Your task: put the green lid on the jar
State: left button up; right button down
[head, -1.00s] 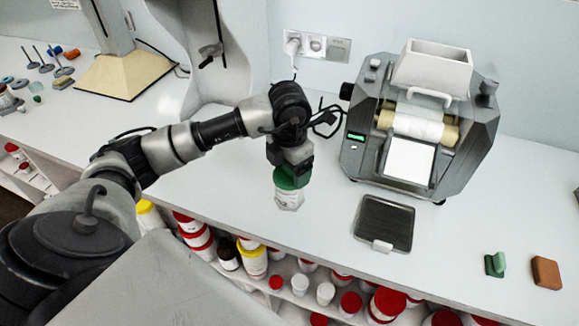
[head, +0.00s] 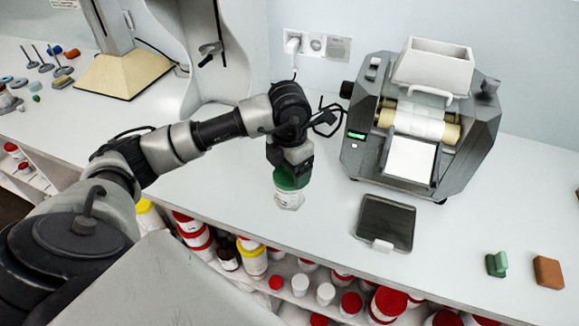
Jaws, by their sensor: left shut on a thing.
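The white jar (head: 288,200) with a printed label stands on the white bench in the middle of the head view. The green lid (head: 289,180) is at the jar's mouth, directly above the white body. My left gripper (head: 291,168) points down from above and is shut on the green lid. The gripper hides the lid's top, and I cannot tell whether the lid is fully seated. My right gripper is not in view.
A grey roller mill (head: 420,125) stands to the right at the back. A dark tray (head: 385,222) lies in front of it. A green block (head: 496,264) and a brown block (head: 548,272) lie far right. Several jars fill the shelf below the bench's front edge.

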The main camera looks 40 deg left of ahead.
pick_arm(q)
jog(key=shift+f, duration=0.15)
dwell(0.4)
dwell(0.4)
jog(key=o, duration=0.8)
jog(key=shift+r+p, duration=1.15)
jog(key=shift+r, duration=1.15)
grip_shut()
